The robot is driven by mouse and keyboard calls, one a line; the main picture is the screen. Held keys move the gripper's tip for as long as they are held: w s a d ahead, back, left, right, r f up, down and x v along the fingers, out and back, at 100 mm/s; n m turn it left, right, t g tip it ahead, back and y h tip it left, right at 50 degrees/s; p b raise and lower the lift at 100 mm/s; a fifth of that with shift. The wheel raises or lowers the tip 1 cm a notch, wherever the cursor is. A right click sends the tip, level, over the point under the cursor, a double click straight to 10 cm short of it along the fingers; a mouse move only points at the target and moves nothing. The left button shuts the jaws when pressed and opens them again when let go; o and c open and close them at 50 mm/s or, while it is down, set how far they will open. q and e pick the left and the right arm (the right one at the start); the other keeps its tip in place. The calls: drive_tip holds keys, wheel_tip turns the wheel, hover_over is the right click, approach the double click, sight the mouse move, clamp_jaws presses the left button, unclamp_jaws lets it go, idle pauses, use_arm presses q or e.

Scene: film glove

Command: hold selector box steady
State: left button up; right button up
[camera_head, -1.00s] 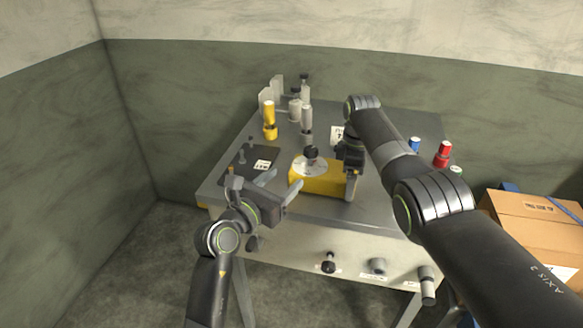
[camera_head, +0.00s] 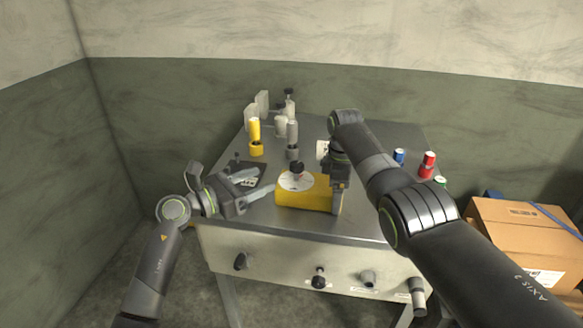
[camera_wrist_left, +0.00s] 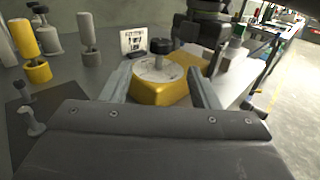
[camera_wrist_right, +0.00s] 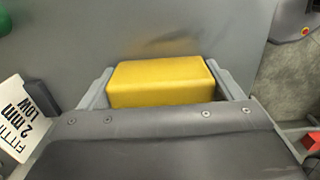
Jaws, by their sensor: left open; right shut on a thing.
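The selector box (camera_head: 308,196) is a yellow block with a pale round dial and a black knob (camera_head: 297,169) on top. It sits on the grey table near its front edge. My right gripper (camera_head: 338,198) is shut on the box at its right end; the right wrist view shows the yellow end (camera_wrist_right: 160,84) between both fingers. My left gripper (camera_head: 262,182) is open and empty to the left of the box. In the left wrist view the box (camera_wrist_left: 160,92) and its knob (camera_wrist_left: 160,46) appear ahead, between the open fingers.
A yellow-based cylinder (camera_head: 255,137) and grey posts (camera_head: 292,140) stand at the back left. Blue (camera_head: 399,157) and red (camera_head: 428,165) cylinders stand at the right. A small sign (camera_wrist_left: 133,43) stands behind the box. A cardboard box (camera_head: 525,240) is beyond the table's right side.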

sight(293, 169)
use_arm(q)
drive_tip(key=x, duration=1)
drive_tip(key=shift+w+d, duration=0.1)
drive_tip(key=shift+d, duration=0.05)
drive_tip(key=shift+c, duration=0.3)
drive_tip(key=c, duration=0.9)
drive_tip(key=shift+d+f+n+t+y, duration=0.15)
drive_tip(key=shift+n+t+y, duration=1.25)
drive_tip(key=shift+t, duration=0.1)
drive_tip(key=shift+s+n+t+y, duration=0.25)
drive_tip(key=shift+n+t+y, duration=0.65)
drive_tip(key=shift+y, duration=0.4)
drive_tip(key=o, duration=1)
drive_tip(key=shift+c, duration=0.2)
